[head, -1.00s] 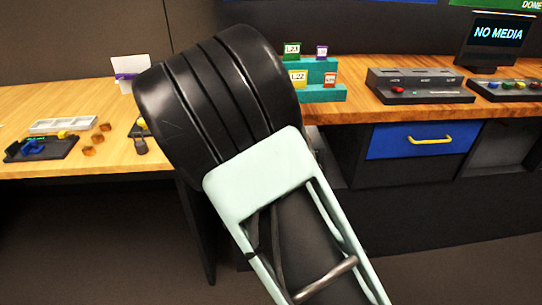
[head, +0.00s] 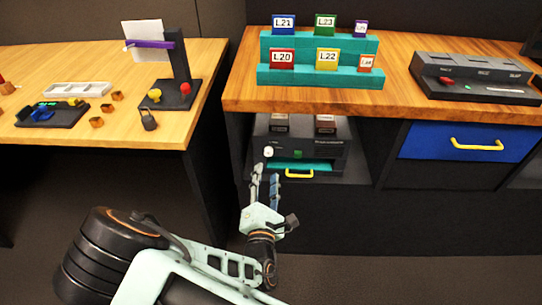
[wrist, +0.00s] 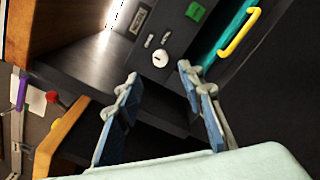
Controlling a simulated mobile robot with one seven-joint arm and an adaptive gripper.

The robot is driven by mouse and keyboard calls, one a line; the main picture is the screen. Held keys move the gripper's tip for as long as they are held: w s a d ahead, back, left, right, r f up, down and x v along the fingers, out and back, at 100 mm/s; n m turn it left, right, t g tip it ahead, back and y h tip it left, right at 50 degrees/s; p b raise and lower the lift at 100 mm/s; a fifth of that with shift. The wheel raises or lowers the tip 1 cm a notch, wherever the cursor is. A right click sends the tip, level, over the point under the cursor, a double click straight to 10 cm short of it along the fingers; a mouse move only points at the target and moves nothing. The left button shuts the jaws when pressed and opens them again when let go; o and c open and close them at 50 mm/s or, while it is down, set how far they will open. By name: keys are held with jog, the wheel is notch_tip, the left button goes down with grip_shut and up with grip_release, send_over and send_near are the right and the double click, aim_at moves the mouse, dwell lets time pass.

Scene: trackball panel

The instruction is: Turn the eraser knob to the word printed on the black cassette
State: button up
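A black box unit (head: 325,152) sits in the open bay under the right-hand table. A round white knob (head: 268,151) is on the left of its front; the knob also shows in the wrist view (wrist: 160,60) with a small dark mark. I take it for the eraser knob. My gripper (head: 266,173) is open and empty, in front of and just below the knob. In the wrist view its fingers (wrist: 158,85) stand apart, with the knob beyond them. Two dark cassette-like pieces (head: 279,123) (head: 325,124) with pale labels stand on the unit; their words are unreadable.
A yellow handle (head: 299,174) on a teal strip and a green button (head: 298,154) are right of the knob. Bay walls flank the unit. Above, labelled cassettes (head: 327,59) stand on a teal rack. A blue drawer (head: 420,140) is to the right.

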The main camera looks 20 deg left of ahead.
aim_at(268, 154)
jog(key=b+x, duration=0.1)
jog(key=x, duration=0.7)
jog(key=shift+w, duration=0.1)
grip_shut()
